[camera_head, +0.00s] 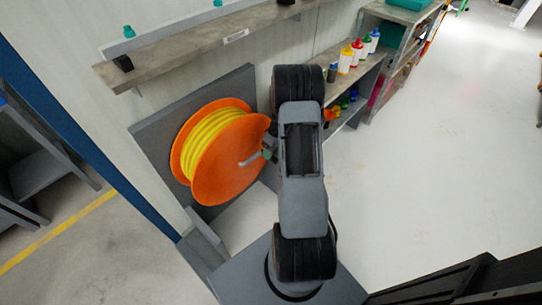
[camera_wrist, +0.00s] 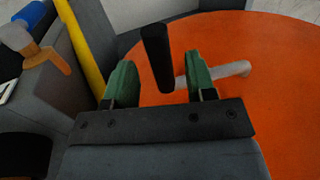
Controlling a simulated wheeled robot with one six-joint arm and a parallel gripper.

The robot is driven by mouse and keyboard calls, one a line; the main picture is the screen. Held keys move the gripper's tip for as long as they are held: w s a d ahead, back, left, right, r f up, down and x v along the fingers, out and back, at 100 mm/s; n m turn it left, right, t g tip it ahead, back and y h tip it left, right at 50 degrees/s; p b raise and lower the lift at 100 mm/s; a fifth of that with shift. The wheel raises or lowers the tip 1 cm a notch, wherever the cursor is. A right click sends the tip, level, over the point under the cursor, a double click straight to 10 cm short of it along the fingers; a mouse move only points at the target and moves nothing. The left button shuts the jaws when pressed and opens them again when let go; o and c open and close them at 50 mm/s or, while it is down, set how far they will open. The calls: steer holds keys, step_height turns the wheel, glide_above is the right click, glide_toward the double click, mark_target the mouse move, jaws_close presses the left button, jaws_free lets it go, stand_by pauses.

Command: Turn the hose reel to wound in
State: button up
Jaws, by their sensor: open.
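The hose reel (camera_head: 232,165) has orange discs with yellow hose (camera_head: 207,133) wound between them, mounted on a grey board (camera_head: 157,130) on the wall. Its orange face fills much of the wrist view (camera_wrist: 270,110). A grey crank arm (camera_wrist: 232,72) crosses that face and ends in a black handle (camera_wrist: 157,55). My gripper (camera_wrist: 160,78), with green fingertips, is open, and the black handle stands between the fingers with a gap visible on both sides. In the head view my gripper (camera_head: 269,153) is at the reel's right side, mostly hidden by my arm.
A wall shelf (camera_head: 190,38) runs above the reel. Right of my arm, a shelf unit (camera_head: 352,75) holds several coloured bottles (camera_head: 357,52). A blue post (camera_head: 95,150) stands left of the board.

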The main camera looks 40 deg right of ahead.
steer(key=shift+a+f, duration=0.2)
steer(key=shift+f, duration=0.45)
jaws_close()
steer(key=shift+a, duration=0.15)
steer(key=shift+f, duration=0.1)
